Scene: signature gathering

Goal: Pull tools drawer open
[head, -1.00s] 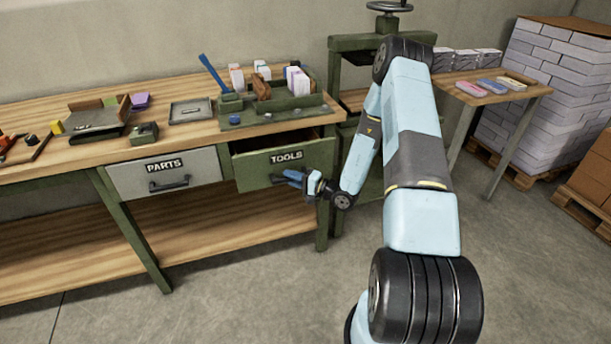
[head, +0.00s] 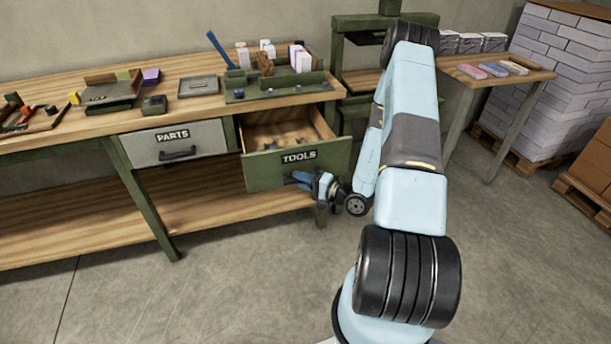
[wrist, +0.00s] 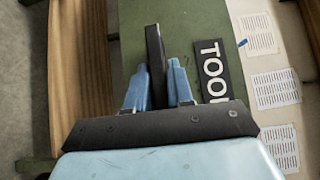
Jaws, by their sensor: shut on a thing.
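The green tools drawer (head: 258,172) is pulled partway out of the workbench in the head view. Its wooden inside shows, with a few small dark items in it. My gripper (head: 297,178) is at the drawer's front, below the TOOLS label (head: 299,155). In the wrist view my gripper (wrist: 160,80) has its blue fingers on either side of the dark drawer handle (wrist: 154,50), shut on it. The label (wrist: 213,70) also shows beside the fingers there. The handle is mostly hidden by the gripper in the head view.
The grey PARTS drawer (head: 150,146) is shut on the left. The workbench top (head: 212,112) holds trays and an organiser (head: 275,90). A side table (head: 530,75) and a wrapped paper stack (head: 550,100) stand at right. Open floor (head: 230,270) lies in front of the bench.

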